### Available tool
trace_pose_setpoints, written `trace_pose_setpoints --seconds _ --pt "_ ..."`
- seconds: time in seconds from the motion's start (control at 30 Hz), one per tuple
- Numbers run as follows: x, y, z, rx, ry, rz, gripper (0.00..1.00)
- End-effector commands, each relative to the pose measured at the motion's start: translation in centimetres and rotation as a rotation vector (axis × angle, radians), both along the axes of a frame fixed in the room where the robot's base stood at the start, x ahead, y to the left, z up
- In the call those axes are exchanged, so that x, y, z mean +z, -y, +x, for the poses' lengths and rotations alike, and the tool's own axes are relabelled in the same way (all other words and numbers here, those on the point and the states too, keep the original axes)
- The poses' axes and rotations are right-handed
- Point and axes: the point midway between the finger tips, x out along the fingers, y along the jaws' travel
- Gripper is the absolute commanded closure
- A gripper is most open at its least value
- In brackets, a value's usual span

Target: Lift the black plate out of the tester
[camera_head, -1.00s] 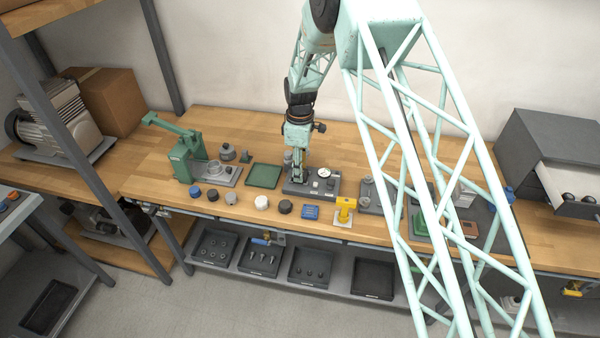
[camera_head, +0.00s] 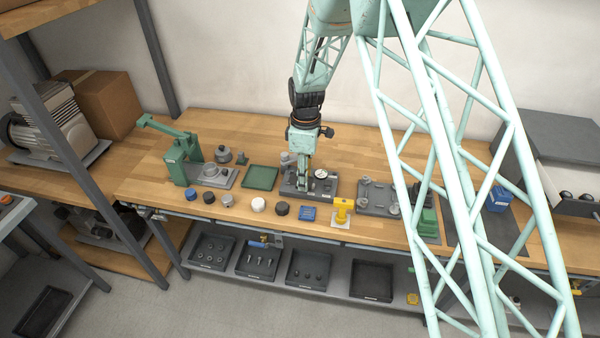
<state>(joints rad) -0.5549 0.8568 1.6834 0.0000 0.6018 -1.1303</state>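The tester (camera_head: 326,189) is a dark grey block with a round white dial, on the bench in front of the wall. My gripper (camera_head: 303,186) points down over the tester's left-middle part, just left of the dial, at or very near its top. The fingers are too small to show whether they are open or shut. I cannot make out the black plate; the gripper or the tester's own dark parts may hide it.
A green press (camera_head: 182,160) and a green tray (camera_head: 261,178) stand left of the tester. Several round caps, a blue block (camera_head: 308,213) and a yellow part (camera_head: 342,209) line the front. A grey fixture plate (camera_head: 378,198) lies right. My arm covers part of the right bench.

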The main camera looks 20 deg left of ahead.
Motion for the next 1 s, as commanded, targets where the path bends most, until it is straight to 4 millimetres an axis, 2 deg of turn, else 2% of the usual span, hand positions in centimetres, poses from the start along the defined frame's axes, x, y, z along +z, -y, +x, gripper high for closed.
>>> trace_pose_setpoints --seconds 0.2,0.4,0.7,1.0 --pt "0.3 2.5 -2.9 0.0 0.0 0.0 0.8" --pt "0.6 4.3 -5.0 0.0 -0.001 0.0 0.8" --pt "0.8 5.6 -6.4 0.0 0.0 0.0 0.8" --pt "0.8 5.7 -6.6 0.0 0.0 0.0 0.8"
